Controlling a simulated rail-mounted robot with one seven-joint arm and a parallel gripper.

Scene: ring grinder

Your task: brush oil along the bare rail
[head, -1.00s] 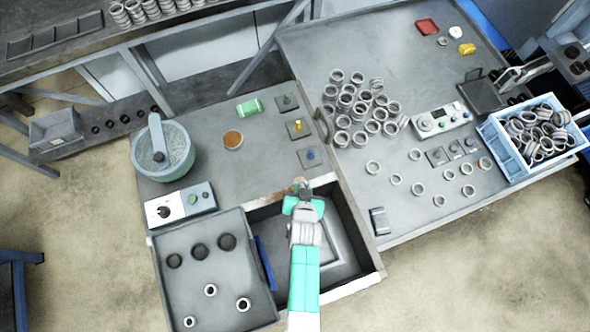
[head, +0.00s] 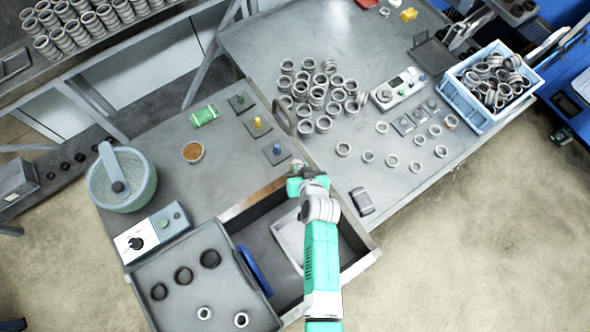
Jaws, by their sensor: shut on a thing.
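My gripper (head: 296,168) is at the far edge of an open drawer (head: 270,243), shut on a small dark and brownish thing, which looks like the brush; my arm hides most of it. A pale rail with brown patches (head: 238,207) runs along the bench edge above the drawer, and the gripper is over its right end. I cannot tell whether the brush touches it. A small round cup with an orange-brown surface (head: 193,152), possibly the oil, stands on the grey bench to the left of the gripper.
A green mortar (head: 123,180) and a dial box (head: 152,234) stand at left. A tray (head: 190,262) holds dark and pale rings. Small knobbed blocks (head: 277,152) are near the gripper. Several metal rings (head: 325,100) and a blue crate (head: 484,124) occupy the right table.

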